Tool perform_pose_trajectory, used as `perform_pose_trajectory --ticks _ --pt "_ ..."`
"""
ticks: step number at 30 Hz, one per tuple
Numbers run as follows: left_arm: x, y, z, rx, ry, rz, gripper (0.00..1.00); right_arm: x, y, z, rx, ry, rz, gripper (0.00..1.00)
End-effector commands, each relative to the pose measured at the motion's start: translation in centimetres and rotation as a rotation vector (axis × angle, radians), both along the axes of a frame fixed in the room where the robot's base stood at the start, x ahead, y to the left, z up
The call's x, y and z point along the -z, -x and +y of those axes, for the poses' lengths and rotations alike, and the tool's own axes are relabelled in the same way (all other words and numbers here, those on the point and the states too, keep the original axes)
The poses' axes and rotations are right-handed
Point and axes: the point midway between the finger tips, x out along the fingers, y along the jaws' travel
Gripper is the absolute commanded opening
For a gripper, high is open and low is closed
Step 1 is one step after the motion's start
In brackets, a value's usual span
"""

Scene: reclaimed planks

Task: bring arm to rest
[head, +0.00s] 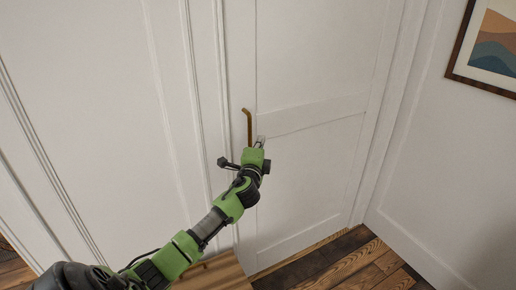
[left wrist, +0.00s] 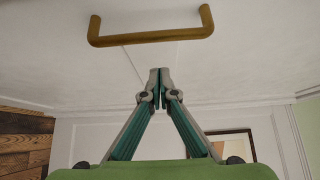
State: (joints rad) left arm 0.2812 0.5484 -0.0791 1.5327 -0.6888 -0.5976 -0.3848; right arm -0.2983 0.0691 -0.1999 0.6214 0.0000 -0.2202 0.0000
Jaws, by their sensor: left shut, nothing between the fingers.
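My left gripper (head: 260,142) is at the end of a green and black arm that comes in from the lower left. In the left wrist view its two fingers (left wrist: 160,74) meet at the tips, shut with nothing between them. A brass bar handle (head: 248,126) stands upright on a white panelled door (head: 310,75). The fingers are just beside the handle's lower end in the head view. In the left wrist view the handle (left wrist: 150,37) lies beyond the fingertips with a gap in the picture. My right gripper is not in view.
A white wall (head: 445,150) with a framed picture (head: 494,45) stands at the right. White panelling (head: 90,90) fills the left. Dark plank floor (head: 350,265) shows at the bottom. Space right of the arm looks free of objects.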

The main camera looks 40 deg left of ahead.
Motion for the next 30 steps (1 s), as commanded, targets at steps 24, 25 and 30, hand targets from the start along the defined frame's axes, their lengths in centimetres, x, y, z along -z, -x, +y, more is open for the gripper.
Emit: perform_pose_trajectory --ticks 24,25,30 --pt "11.1 3.9 -2.1 0.012 0.158 0.131 0.0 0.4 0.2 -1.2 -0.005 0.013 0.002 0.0" --pt "13.4 4.3 -2.3 0.011 0.19 0.158 0.0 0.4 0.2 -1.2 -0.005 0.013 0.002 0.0" --pt "25.8 8.1 -4.5 0.0 0.386 0.299 0.0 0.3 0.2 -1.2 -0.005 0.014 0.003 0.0"
